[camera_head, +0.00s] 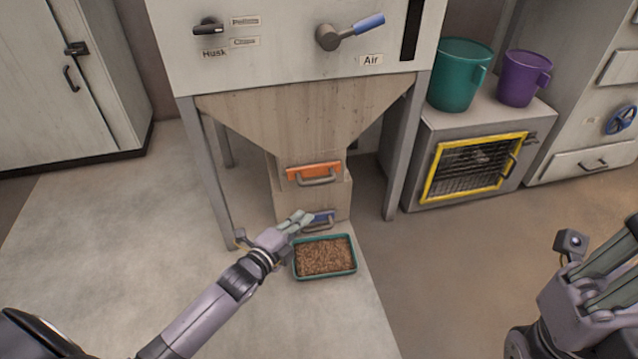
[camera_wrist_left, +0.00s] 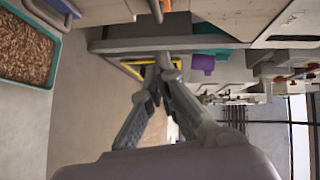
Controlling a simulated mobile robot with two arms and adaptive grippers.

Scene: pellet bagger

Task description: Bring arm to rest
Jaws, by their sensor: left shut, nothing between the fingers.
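My left gripper (camera_head: 300,219) is shut and empty in the head view, in front of the blue-handled lower drawer (camera_head: 318,217) of the bagger, above the left back edge of the pellet tray. Its closed fingers also show in the left wrist view (camera_wrist_left: 160,62). My right gripper (camera_head: 622,268) is at the lower right of the head view, partly cut off by the frame edge; its finger gap cannot be judged. The teal tray (camera_head: 355,262) of brown pellets sits on the floor below the drawers. It also shows at the upper left of the wrist view (camera_wrist_left: 52,75).
The bagger's hopper (camera_head: 300,115) stands on metal legs (camera_head: 398,150) around the drawers. The orange-handled drawer (camera_head: 314,171) is above the blue one. A yellow-framed cage box (camera_head: 475,167) carries a green mug (camera_head: 458,75) and a purple mug (camera_head: 520,78). Floor to the left is clear.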

